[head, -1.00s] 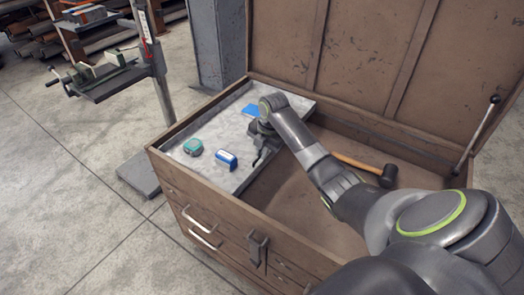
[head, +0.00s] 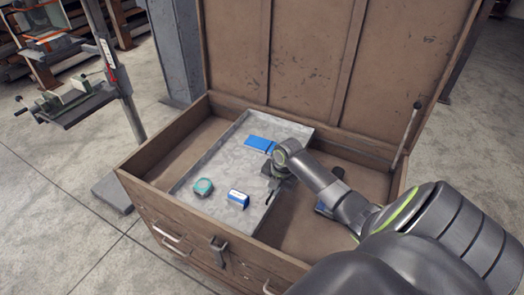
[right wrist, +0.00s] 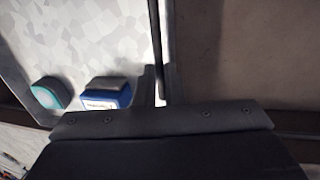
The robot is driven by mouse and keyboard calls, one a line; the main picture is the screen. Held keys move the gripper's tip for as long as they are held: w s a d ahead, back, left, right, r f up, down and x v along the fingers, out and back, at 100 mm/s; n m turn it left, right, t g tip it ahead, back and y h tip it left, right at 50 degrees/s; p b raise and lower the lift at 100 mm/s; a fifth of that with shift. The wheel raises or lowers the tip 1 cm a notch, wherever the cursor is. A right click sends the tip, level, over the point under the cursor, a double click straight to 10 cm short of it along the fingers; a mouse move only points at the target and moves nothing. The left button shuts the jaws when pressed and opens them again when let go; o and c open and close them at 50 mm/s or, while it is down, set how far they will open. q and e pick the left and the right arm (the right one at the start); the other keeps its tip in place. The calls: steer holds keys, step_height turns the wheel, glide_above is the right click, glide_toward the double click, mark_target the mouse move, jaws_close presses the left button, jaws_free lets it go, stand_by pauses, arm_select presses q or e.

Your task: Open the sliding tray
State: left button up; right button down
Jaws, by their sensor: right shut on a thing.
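The sliding tray (head: 215,165) is a shallow grey metal tray inside the open brown chest (head: 152,155). It sits away from the chest's left wall, with a strip of chest floor bare on its left and more open floor on its right. My right gripper (head: 270,193) is shut on the tray's right side wall. The right wrist view shows the fingers (right wrist: 160,88) on both sides of that thin wall (right wrist: 155,35). A teal tape measure (head: 203,186), a blue and white box (head: 237,198) and a flat blue item (head: 261,144) lie in the tray. My left gripper is out of view.
The chest's lid stands open at the back, with a lid stay (head: 407,140) on the right. A dark blue object (head: 322,208) lies on the chest floor, partly behind my right arm. A stand with a vise (head: 70,100) is at the left.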

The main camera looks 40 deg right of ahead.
steer(key=s+d+p, duration=0.2)
steer(key=s+d, duration=0.1)
steer(key=s, duration=0.5)
steer(key=s+d+p, duration=0.2)
steer(key=s+d, duration=0.2)
steer(key=s, duration=0.4)
steer(key=shift+s+p, duration=0.25)
steer(key=shift+p, duration=0.15)
steer(key=c, duration=1.5)
jaws_free()
steer(key=shift+s+d+r+p, duration=0.2)
steer(key=shift+s+r, duration=0.35)
steer(key=shift+r, duration=2.3)
steer(key=shift+s+d+r+p, duration=0.2)
steer(key=shift+s+r, duration=0.3)
steer(key=shift+r, duration=2.35)
steer(key=shift+s+d+r+p, duration=0.2)
steer(key=shift+s+r, duration=0.35)
steer(key=shift+r, duration=2.3)
